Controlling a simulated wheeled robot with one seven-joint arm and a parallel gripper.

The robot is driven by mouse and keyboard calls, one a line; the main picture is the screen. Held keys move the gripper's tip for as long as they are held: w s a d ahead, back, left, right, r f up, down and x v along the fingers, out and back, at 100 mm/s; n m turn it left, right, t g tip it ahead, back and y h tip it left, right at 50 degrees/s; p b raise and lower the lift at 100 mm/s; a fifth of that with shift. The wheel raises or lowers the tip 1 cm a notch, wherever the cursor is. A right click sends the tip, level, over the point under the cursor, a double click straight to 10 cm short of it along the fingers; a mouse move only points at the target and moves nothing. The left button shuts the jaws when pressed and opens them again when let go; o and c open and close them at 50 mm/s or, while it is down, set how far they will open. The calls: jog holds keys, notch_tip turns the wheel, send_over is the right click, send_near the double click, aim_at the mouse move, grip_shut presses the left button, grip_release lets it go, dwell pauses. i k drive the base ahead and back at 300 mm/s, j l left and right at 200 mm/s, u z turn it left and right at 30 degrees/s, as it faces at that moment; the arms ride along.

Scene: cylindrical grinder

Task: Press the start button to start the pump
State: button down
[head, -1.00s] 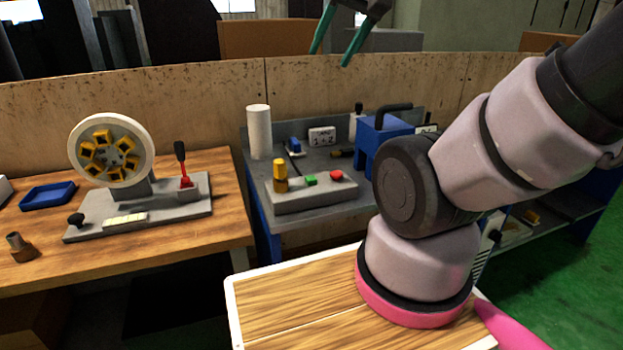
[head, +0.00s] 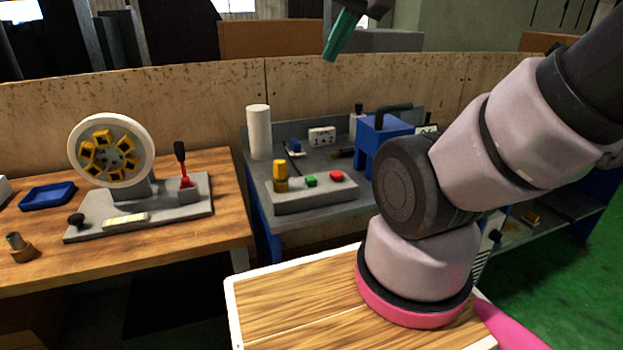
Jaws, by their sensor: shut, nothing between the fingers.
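A grey control box (head: 318,198) lies on the grey bench in the middle of the head view. On its top are a green button (head: 311,180), a red button (head: 336,175) and a yellow knob or lamp (head: 280,172). Which button is the start button is not labelled legibly. My gripper (head: 331,58) is at the top of the view, high above and apart from the box. Its green fingers are together and hold nothing. Part of the gripper is cut off by the top edge.
A blue machine (head: 384,138) with a dark handle and a white cylinder (head: 259,132) stand on the bench behind the box. A wooden table (head: 120,245) at the left holds a wheel fixture (head: 110,150) and a blue tray (head: 48,195). Above the buttons is free room.

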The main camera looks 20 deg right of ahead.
aim_at(310, 181)
jog(key=j+z, duration=0.25)
jog(key=z, duration=0.15)
jog(key=k+j+z, duration=0.15)
jog(key=z, duration=0.2)
jog(key=k+j+z, duration=0.1)
jog(key=j+z, duration=0.15)
jog(key=z, duration=0.15)
